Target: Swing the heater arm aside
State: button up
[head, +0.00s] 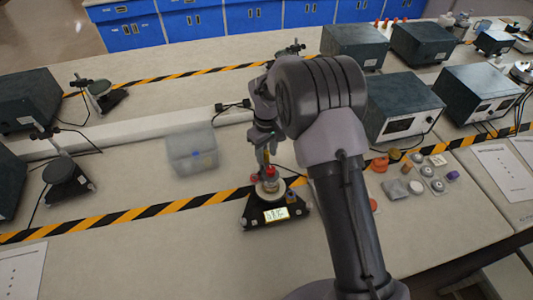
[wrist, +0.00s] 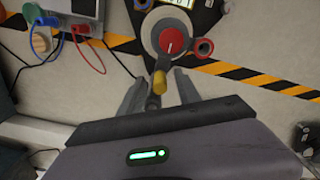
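The heater stand has a dark base (head: 247,217) with a lit display (head: 275,214) and stands on the bench below my gripper (head: 265,158). A grey round head with a red dial (wrist: 172,42) sits over a pale plate. A short yellow handle (wrist: 160,82) sticks out from that head toward my gripper in the wrist view. My gripper (wrist: 157,80) is open, with one finger on each side of the yellow handle. Gaps seem to show between the fingers and the handle. My wrist partly hides the heater in the head view.
A translucent box (head: 192,152) stands to the left. Small jars and discs (head: 415,187) and grey instrument boxes (head: 400,105) with cables are on the right. The bench in front is clear.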

grip_shut()
dwell(1.4)
